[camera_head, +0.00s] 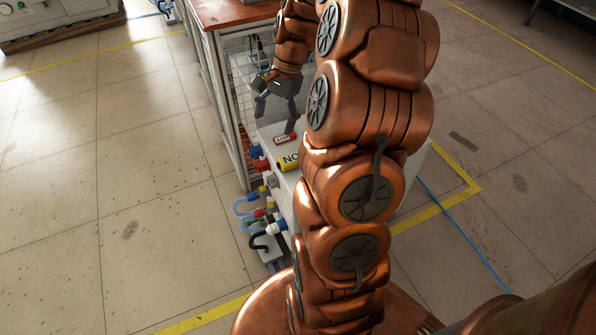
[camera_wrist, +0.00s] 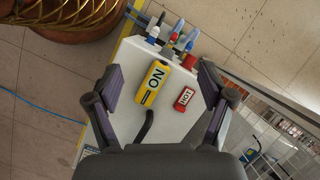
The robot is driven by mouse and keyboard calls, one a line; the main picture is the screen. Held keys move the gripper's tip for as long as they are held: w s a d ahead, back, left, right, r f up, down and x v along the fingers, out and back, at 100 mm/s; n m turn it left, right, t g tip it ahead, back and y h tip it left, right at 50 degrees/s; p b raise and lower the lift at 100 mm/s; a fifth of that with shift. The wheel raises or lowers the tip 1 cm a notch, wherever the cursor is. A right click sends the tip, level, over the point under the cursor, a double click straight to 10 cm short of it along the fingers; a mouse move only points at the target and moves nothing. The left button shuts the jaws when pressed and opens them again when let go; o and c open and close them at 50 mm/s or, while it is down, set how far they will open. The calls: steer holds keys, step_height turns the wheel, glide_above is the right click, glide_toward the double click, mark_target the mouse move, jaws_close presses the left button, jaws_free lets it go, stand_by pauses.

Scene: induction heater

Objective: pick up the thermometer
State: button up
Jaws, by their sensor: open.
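I cannot tell for certain which thing is the thermometer. A yellow block (camera_wrist: 153,82) marked ON, with black stripes, lies on the white cabinet top (camera_wrist: 180,127); it also shows in the head view (camera_head: 289,161). A smaller red block (camera_wrist: 185,99), marked HOT in white, lies to its right and shows in the head view too (camera_head: 284,138). My gripper (camera_wrist: 162,80) is open and empty, pointing down above the cabinet. Its fingers frame both blocks in the wrist view, apart from them. In the head view my gripper (camera_head: 276,108) hangs above the red block.
Coloured plugs and hoses (camera_head: 262,208) stick out at the cabinet's side. A caged frame with a wooden top (camera_head: 232,12) stands behind. A black curved piece (camera_wrist: 145,127) shows over the cabinet top. My arm hides much of the cabinet in the head view. Open floor lies left.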

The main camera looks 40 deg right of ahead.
mark_target(288, 162)
steer(key=d+f+m+b, duration=0.2)
steer(key=d+f, duration=0.2)
steer(key=d+f+m+b, duration=0.2)
steer(key=d+f, duration=0.3)
steer(key=d+f+m+t+b, duration=0.1)
steer(key=d+f+m+b, duration=0.1)
steer(key=d+f, duration=0.3)
steer(key=shift+s+d+f, duration=0.1)
steer(key=shift+s+d, duration=0.1)
steer(key=shift+s, duration=0.2)
steer(key=shift+f, duration=0.6)
steer(key=shift+a+b+x, duration=0.2)
steer(key=shift+b+x, duration=0.45)
steer(key=shift+x, duration=1.05)
steer(key=shift+a+b+x, duration=0.15)
steer(key=shift+b+x, duration=0.5)
steer(key=shift+x, duration=1)
steer(key=shift+r, duration=0.2)
steer(key=shift+c, duration=0.2)
steer(key=c, duration=1.3)
